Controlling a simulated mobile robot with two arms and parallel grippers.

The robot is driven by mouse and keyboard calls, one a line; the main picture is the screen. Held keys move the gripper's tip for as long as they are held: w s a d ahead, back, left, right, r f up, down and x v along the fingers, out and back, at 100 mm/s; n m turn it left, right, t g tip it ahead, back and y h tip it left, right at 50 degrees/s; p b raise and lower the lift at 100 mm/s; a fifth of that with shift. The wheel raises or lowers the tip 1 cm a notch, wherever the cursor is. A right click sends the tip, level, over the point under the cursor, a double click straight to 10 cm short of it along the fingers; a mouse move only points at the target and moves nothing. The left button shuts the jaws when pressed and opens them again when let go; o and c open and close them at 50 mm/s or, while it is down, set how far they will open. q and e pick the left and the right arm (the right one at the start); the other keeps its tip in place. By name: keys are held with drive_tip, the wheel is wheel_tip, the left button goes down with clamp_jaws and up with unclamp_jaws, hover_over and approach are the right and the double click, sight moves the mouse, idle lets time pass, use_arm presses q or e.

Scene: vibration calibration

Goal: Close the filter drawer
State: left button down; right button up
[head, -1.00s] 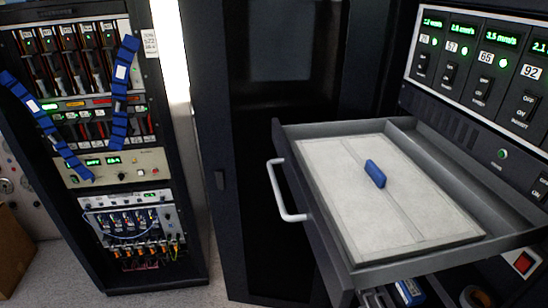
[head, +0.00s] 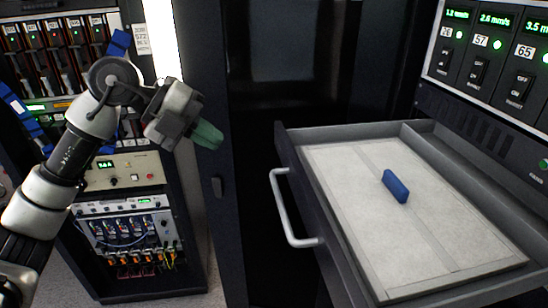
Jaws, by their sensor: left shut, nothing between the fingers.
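The filter drawer (head: 330,225) stands pulled out of the dark cabinet at the right of the head view. A pale flat filter panel (head: 360,215) lies in it, with a small blue grip (head: 396,186) on top. A white bar handle (head: 284,212) is on the drawer's left-facing front. My left gripper (head: 208,136) is shut and empty, in the air to the left of the drawer and above the handle's height in the picture, apart from both. My right gripper is not in view.
An instrument rack (head: 120,205) with blue straps and cables stands at the left, behind my left arm. A switch panel with green readouts (head: 490,60) is above the drawer at the right. Between my gripper and the handle is open air.

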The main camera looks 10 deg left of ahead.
use_arm(q)
drive_tip(key=d+r+p+x, duration=0.1)
drive_tip(key=p+x, duration=0.4)
drive_tip(key=x, duration=0.7)
drive_tip(key=shift+w+r+t+y, duration=0.25)
drive_tip(key=shift+w+t+y, duration=0.05)
drive_tip(key=shift+w+y, duration=0.1)
drive_tip(key=shift+d, duration=0.1)
